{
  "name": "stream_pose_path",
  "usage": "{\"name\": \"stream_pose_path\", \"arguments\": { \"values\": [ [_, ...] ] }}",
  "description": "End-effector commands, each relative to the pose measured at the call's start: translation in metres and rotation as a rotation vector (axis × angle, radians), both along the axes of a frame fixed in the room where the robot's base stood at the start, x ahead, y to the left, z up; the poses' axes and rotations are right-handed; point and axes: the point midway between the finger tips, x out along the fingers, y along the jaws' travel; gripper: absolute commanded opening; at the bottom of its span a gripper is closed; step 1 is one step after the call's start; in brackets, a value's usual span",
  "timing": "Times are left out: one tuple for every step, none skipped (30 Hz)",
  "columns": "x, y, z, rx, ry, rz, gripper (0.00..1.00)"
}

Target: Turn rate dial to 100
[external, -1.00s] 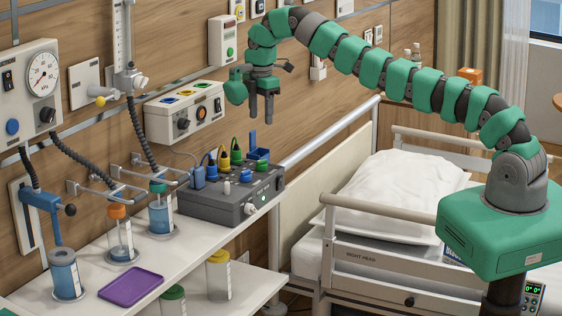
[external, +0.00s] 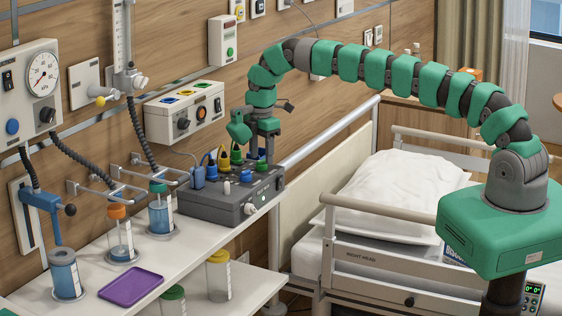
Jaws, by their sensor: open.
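A grey control box (external: 215,208) stands on the white shelf with several coloured plugs and knobs on top.
A wall-mounted unit (external: 186,115) with a dark knob is left of my gripper. Canisters and a purple tray (external: 131,287) stand to the left. The bed rail (external: 400,219) is to the right. Yellow, blue and green plugs stand close left of my fingers.

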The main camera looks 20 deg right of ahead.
Motion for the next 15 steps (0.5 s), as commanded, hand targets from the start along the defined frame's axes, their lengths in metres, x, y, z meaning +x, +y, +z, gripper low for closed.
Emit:
{"name": "stream_pose_path", "arguments": {
  "values": [
    [0.000,0.000,-0.004,0.000,0.000,0.000,0.51],
    [0.000,0.000,-0.007,0.001,-0.001,0.000,0.51],
    [0.000,0.000,-0.009,0.001,-0.001,0.000,0.51],
    [0.000,0.000,-0.011,0.001,-0.001,0.000,0.51],
    [0.000,0.000,-0.012,0.001,-0.001,0.000,0.51],
    [0.000,0.000,-0.014,0.001,-0.001,0.001,0.51],
    [0.000,0.000,-0.014,0.001,-0.001,0.000,0.51],
    [0.000,0.000,-0.015,0.002,-0.001,0.001,0.51],
    [0.000,0.000,-0.015,0.001,-0.002,0.001,0.51],
    [0.000,0.000,-0.015,0.001,-0.002,0.001,0.51],
    [0.000,0.000,-0.016,0.001,-0.002,0.001,0.51],
    [0.000,0.000,-0.016,0.001,-0.002,0.001,0.51],
    [0.000,0.000,-0.016,0.001,-0.002,0.001,0.51],
    [0.000,0.000,-0.016,0.001,-0.002,0.001,0.51],
    [0.000,0.000,-0.015,0.001,-0.002,0.001,0.49]
  ]
}}
